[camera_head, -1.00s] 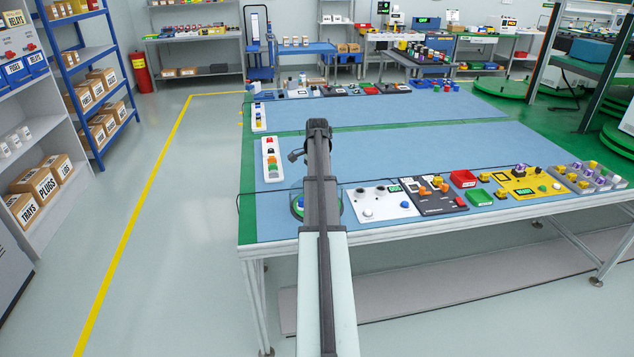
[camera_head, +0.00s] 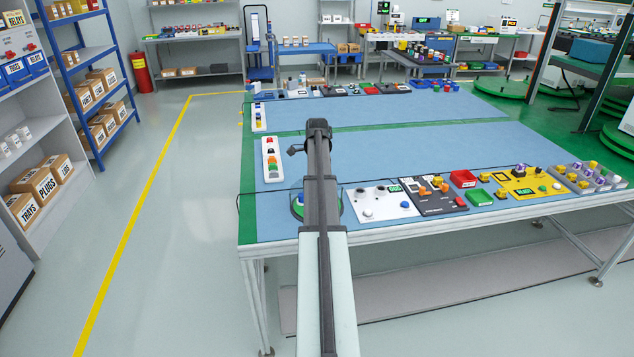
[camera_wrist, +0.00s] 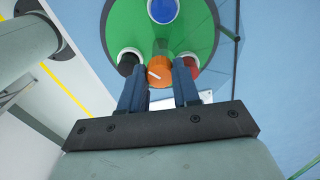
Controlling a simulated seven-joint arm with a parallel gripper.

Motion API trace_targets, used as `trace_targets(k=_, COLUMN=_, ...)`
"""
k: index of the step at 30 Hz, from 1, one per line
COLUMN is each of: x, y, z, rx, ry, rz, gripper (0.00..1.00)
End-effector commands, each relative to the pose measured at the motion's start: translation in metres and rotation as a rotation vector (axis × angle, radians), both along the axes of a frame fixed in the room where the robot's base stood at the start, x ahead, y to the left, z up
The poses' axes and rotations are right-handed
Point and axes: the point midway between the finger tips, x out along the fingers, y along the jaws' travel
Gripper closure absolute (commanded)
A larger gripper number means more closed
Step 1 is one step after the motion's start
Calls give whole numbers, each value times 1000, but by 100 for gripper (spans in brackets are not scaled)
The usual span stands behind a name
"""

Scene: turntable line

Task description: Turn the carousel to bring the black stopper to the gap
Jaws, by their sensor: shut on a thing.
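The carousel is a green disc (camera_wrist: 118,30) under my gripper in the wrist view; in the head view my arm covers most of it, and a green edge (camera_head: 297,215) shows. The black stopper (camera_wrist: 129,60) sits on the disc's left side, just beyond my left finger. A blue piece (camera_wrist: 163,10) is at the top and a red piece (camera_wrist: 191,61) at the right. My gripper (camera_wrist: 159,76) is shut on the orange knob (camera_wrist: 159,70), which has a white line on it. I cannot make out the gap.
A white panel (camera_head: 380,203) with knobs and a dark panel (camera_head: 437,197) lie right of the carousel. A white strip with coloured buttons (camera_head: 271,160) lies beyond it to the left. The blue table middle (camera_head: 420,150) is clear.

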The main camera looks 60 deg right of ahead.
Motion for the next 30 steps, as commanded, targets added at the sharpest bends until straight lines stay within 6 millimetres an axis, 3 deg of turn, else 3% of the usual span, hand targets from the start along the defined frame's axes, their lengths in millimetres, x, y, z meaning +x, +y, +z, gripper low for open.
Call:
trace_targets(k=13, x=0, y=-3, z=2, rx=-7, ry=-1, rz=-139, gripper=100)
trace_targets(k=30, x=0, y=-3, z=2, rx=-7, ry=-1, rz=-169, gripper=100)
